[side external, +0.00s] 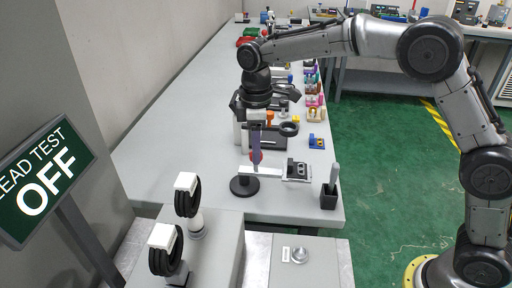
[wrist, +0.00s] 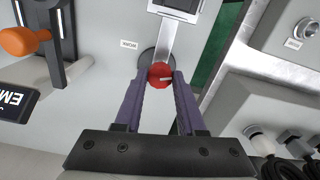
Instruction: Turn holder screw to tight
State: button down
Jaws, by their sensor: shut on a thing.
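The holder screw has a red round knob (wrist: 160,75) with a pale mark on its face. It sits between my two purple fingertips in the wrist view, and its red edge also shows in the side external view (side external: 256,156). My gripper (wrist: 160,84) is shut on this knob, pointing down at it. The holder is a white bar (side external: 262,172) on a round black base (side external: 244,187). A silver and black block (side external: 298,171) sits at the bar's right end. The screw's thread is hidden.
A black cup with a grey-handled tool (side external: 330,192) stands right of the holder. A dark ring stand (side external: 288,129) and an orange-handled tool (wrist: 22,41) are close by. Black cable coils (side external: 187,198) hang in front. A sign (side external: 45,182) reads OFF.

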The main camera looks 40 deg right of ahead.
jog(key=m, duration=0.5)
jog(key=shift+r+m, duration=0.1)
jog(key=shift+m, duration=0.2)
jog(key=m, duration=1)
jog(key=shift+m, duration=0.4)
jog(key=m, duration=0.4)
jog(key=shift+m, duration=0.3)
jog(key=m, duration=1.4)
jog(key=shift+m, duration=0.3)
jog(key=m, duration=0.4)
jog(key=shift+m, duration=0.4)
